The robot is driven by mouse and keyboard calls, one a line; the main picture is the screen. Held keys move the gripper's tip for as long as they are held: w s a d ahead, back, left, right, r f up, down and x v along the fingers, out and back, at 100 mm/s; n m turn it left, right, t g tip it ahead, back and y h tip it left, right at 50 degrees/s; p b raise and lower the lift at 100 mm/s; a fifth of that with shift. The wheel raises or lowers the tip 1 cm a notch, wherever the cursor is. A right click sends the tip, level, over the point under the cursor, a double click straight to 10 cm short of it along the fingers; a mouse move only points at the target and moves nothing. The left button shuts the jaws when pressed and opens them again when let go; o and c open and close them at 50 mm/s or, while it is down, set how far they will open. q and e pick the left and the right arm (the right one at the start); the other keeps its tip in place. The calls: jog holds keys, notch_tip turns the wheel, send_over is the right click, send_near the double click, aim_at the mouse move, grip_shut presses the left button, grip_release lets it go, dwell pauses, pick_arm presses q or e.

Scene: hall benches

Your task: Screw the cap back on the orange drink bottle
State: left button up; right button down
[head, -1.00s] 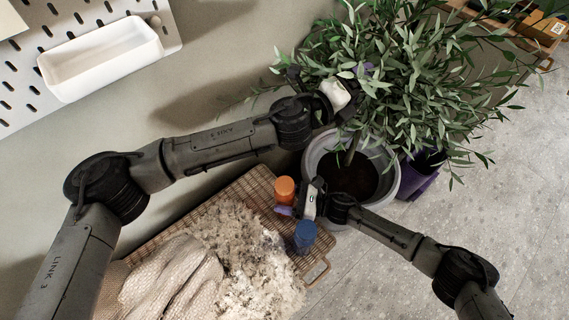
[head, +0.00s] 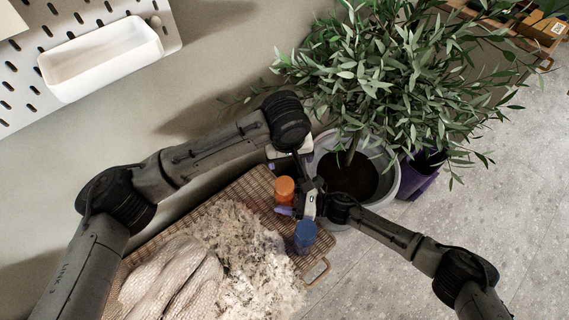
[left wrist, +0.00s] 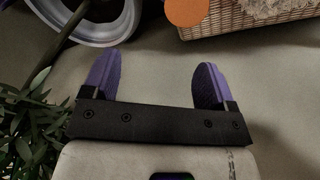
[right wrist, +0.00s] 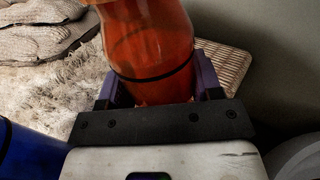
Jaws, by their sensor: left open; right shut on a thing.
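The orange drink bottle (head: 284,192) stands on the wicker tray in the head view. My right gripper (right wrist: 157,85) is shut on its see-through orange body in the right wrist view. The bottle's top is cut off there. A flat, round orange top (left wrist: 187,9) shows at the upper edge of the left wrist view; I cannot tell whether this is a seated cap. My left gripper (left wrist: 160,62) is open and empty, its purple fingers apart from the bottle. In the head view its fingers are mostly hidden behind my left arm, just above the bottle.
A blue bottle (head: 305,236) stands close to the orange one. A potted plant (head: 400,75) in a grey pot (head: 391,190) stands behind. A white bin (head: 100,58) hangs on the pegboard.

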aim_at(284, 184)
pick_arm(q)
jog(key=shift+s+a+n+g+y, duration=0.2)
jog(key=shift+s+a+n+g, duration=0.2)
jog(key=shift+s, duration=0.25)
jog(key=shift+s+a+n+g+y, duration=0.2)
jog(key=shift+s+a+n+g, duration=0.05)
jog(key=shift+s+n+g, duration=0.3)
jog(key=shift+f, duration=4.1)
jog(key=shift+c, duration=0.5)
